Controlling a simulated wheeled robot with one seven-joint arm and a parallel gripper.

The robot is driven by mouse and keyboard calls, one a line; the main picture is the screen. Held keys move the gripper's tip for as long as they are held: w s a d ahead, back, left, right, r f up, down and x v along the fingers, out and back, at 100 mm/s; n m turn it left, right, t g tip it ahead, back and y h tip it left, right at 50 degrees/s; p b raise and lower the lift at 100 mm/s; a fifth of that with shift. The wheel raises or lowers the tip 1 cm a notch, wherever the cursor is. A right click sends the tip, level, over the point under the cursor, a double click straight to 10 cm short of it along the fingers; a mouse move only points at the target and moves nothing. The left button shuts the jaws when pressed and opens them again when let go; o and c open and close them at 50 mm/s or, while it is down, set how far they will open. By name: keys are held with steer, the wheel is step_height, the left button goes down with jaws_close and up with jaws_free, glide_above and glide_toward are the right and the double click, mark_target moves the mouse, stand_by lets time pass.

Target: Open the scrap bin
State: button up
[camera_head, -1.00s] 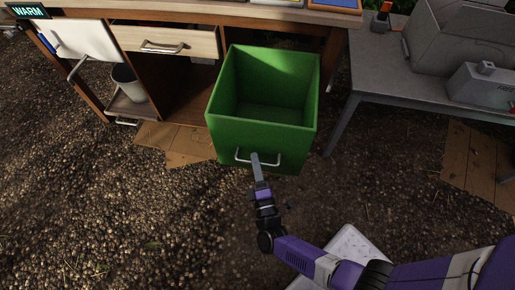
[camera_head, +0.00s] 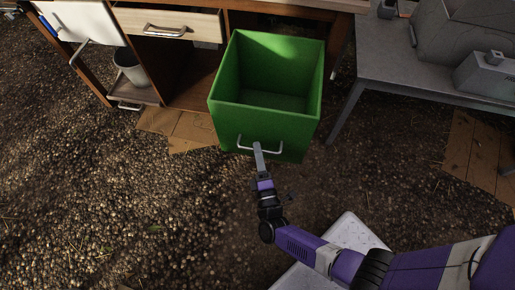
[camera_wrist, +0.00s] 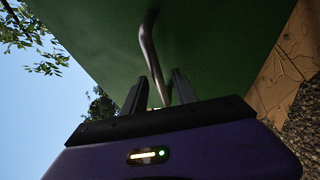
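The scrap bin is a green open-topped box (camera_head: 262,125) with a grey bar handle (camera_head: 275,149) on its front face. It stands out in front of the wooden desk, and I see into its empty-looking inside. My gripper (camera_head: 257,148) reaches up to the handle from below in the head view. In the wrist view the handle (camera_wrist: 148,45) runs down between the two dark fingers of my gripper (camera_wrist: 158,85), in front of the green bin wall (camera_wrist: 205,40). The fingers are apart, with a gap beside the bar.
The desk drawer (camera_head: 195,25) and a shelf holding a small white bucket (camera_head: 129,66) are at upper left. A grey metal table (camera_head: 410,85) stands to the right. Cardboard (camera_head: 178,128) lies beside the bin. Gravel ground is clear at front left.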

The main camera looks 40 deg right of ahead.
steer(key=v, duration=0.6)
steer(key=shift+s+a, duration=0.15)
steer(key=shift+s, duration=0.15)
steer(key=shift+f, duration=0.1)
